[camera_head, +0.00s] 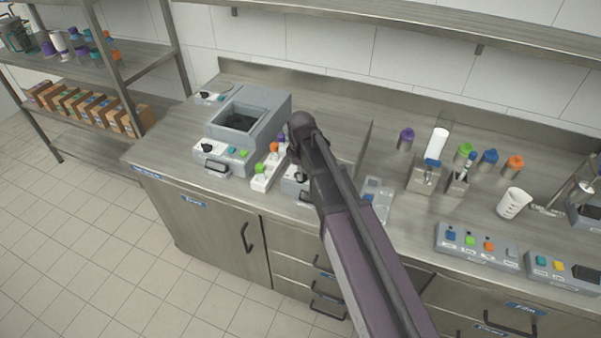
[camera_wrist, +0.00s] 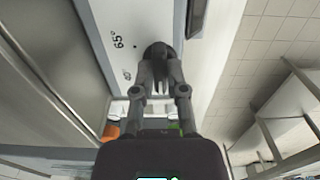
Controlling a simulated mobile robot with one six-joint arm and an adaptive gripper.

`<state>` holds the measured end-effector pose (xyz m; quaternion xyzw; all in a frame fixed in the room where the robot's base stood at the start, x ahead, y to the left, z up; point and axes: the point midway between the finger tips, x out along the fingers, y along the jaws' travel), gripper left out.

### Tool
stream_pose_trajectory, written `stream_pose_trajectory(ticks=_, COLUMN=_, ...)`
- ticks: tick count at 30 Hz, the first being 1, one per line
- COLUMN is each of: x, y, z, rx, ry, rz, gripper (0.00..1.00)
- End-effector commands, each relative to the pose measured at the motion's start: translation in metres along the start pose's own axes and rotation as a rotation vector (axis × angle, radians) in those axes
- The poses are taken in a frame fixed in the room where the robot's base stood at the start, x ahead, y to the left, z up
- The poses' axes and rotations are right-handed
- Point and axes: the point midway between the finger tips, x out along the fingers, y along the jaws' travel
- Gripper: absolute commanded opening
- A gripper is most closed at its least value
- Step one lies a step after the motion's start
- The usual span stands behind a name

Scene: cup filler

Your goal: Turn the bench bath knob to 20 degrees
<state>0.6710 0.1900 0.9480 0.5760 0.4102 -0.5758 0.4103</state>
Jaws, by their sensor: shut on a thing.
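My gripper (camera_wrist: 160,68) is shut on a dark round knob (camera_wrist: 158,48) on a pale panel (camera_wrist: 112,15) in the wrist view. The fingers cover much of the knob, and its pointer cannot be made out. A "65°" mark and another small, unreadable mark stand on the panel left of the knob. In the head view my arm hides most of the grey device (camera_head: 291,188) at the bench front where my gripper is. Its labels are too small to read.
A grey device with an open well (camera_head: 238,118) and its own black knob (camera_head: 207,148) stands to the left. A white rack with coloured caps (camera_head: 262,180) is between the devices. Several capped containers, a white beaker (camera_head: 513,203) and a button box (camera_head: 476,247) stand to the right.

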Motion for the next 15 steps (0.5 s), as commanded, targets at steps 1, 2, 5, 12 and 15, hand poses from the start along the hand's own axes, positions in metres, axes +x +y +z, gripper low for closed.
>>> stream_pose_trajectory(ticks=1, x=0.0001, y=0.0002, z=0.0001, rx=-0.002, ry=-0.001, rz=0.0, gripper=0.0)
stream_pose_trajectory(ticks=2, x=0.0001, y=0.0002, z=0.0001, rx=-0.001, ry=-0.001, rz=0.0, gripper=0.0)
stream_pose_trajectory(ticks=5, x=0.0001, y=0.0002, z=0.0001, rx=-0.001, ry=-0.001, rz=0.0, gripper=0.0)
stream_pose_trajectory(ticks=12, x=0.0001, y=0.0001, z=0.0001, rx=0.0, ry=0.0, rz=0.0, gripper=0.51)
stream_pose_trajectory(ticks=15, x=0.0001, y=0.0001, z=0.0001, rx=0.0, ry=0.0, rz=0.0, gripper=0.51)
